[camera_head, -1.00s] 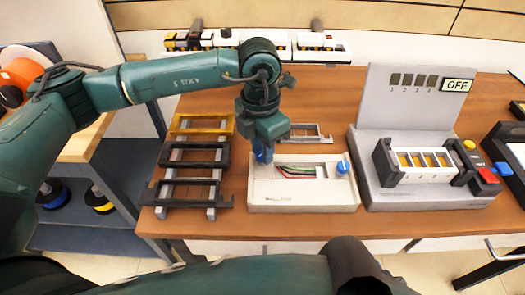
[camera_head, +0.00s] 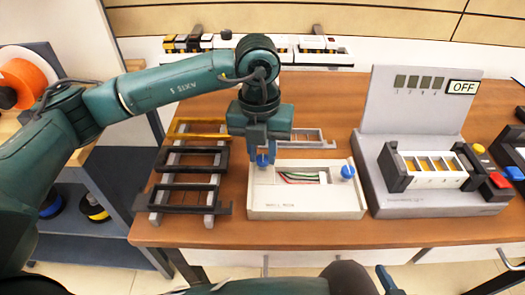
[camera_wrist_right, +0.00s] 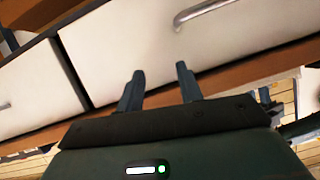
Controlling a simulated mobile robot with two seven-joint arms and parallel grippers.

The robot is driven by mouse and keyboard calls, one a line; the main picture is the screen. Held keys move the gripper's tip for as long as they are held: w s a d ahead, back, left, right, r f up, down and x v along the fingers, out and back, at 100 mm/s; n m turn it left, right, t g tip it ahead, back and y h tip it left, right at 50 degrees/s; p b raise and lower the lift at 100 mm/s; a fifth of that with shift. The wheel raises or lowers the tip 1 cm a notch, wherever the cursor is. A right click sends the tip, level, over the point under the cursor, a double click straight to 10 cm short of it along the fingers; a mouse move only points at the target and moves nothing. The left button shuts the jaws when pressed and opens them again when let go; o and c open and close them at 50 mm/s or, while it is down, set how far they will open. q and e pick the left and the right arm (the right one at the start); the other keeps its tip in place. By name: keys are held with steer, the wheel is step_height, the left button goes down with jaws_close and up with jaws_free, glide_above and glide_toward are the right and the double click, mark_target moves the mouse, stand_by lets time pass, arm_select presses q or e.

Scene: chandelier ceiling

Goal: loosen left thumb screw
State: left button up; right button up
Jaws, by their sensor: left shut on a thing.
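A light grey box (camera_head: 305,205) with coloured wires (camera_head: 299,177) in its opening lies on the bench. The blue left thumb screw (camera_head: 262,160) is at its top left. My left gripper (camera_head: 262,157) points down over this screw, its fingers shut on it and covering part of it. A blue right thumb screw (camera_head: 347,171) stands uncovered at the box's right side. My right gripper (camera_wrist_right: 160,88) shows in the right wrist view with its two fingers apart and nothing between them. It faces white drawer fronts (camera_wrist_right: 150,55).
A black and yellow rack (camera_head: 196,173) stands left of the box. A grey test stand (camera_head: 430,195) with an "OFF" sign (camera_head: 462,87) is on the right. A white rail with modules (camera_head: 300,52) runs along the back.

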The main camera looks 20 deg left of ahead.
mark_target(260, 157)
stand_by(0.3)
arm_select(q)
steer(key=o, duration=1)
step_height(260, 157, up, 13)
steer(key=shift+a, duration=0.25)
steer(key=shift+r, duration=0.1)
